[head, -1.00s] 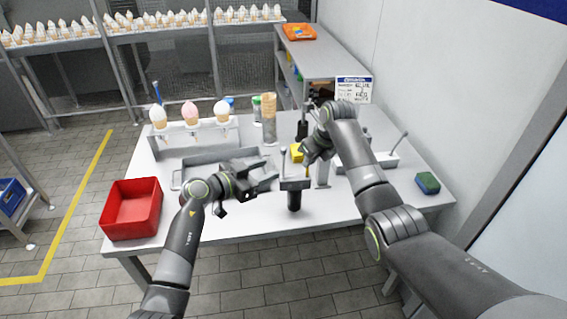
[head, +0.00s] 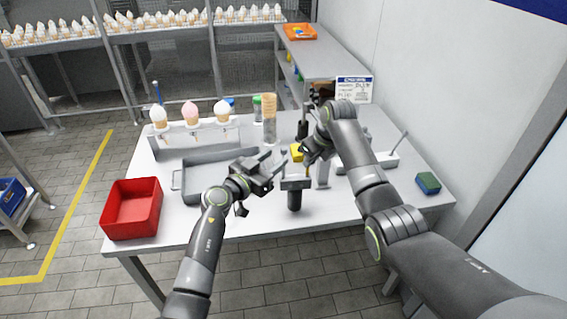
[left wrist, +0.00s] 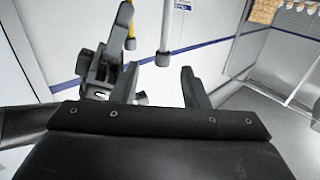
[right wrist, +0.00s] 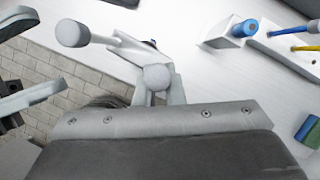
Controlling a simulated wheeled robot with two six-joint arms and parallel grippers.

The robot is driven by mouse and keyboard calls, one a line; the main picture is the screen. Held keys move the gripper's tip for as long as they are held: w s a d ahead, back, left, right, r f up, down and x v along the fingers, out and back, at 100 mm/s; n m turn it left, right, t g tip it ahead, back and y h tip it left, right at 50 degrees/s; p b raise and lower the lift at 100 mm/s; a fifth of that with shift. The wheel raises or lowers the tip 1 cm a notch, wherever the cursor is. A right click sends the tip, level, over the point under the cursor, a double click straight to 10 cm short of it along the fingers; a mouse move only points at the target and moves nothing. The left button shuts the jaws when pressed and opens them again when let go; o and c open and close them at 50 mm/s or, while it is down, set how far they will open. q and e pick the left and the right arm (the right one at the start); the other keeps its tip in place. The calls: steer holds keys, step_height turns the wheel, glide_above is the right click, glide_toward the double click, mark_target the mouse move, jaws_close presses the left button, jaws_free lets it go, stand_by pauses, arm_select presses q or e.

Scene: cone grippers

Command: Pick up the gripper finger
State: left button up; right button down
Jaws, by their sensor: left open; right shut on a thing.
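The gripper finger appears as a pale rod with a rounded end (left wrist: 163,57) in the left wrist view, in the gap between my left jaws as pictured. It also shows at upper left in the right wrist view (right wrist: 72,33). In the head view a grey bracket on a dark round post (head: 295,185) stands at the table's front. My left gripper (head: 274,160) is open just left of it; contact with the rod cannot be told. My right gripper (head: 309,162) is shut on a ball-ended piece (right wrist: 156,77) above the bracket's right side, mostly hidden by the jaws.
A red bin (head: 132,228) stands at the table's left and a grey tray (head: 190,195) behind my left arm. A rack with ice-cream cones (head: 192,124) is at the back. A green-blue sponge (head: 428,183) lies far right.

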mark_target(283, 148)
arm_select(q)
steer(key=shift+x, duration=2.6)
steer(key=shift+w+a+f, duration=0.1)
steer(key=shift+a, duration=0.05)
jaws_close()
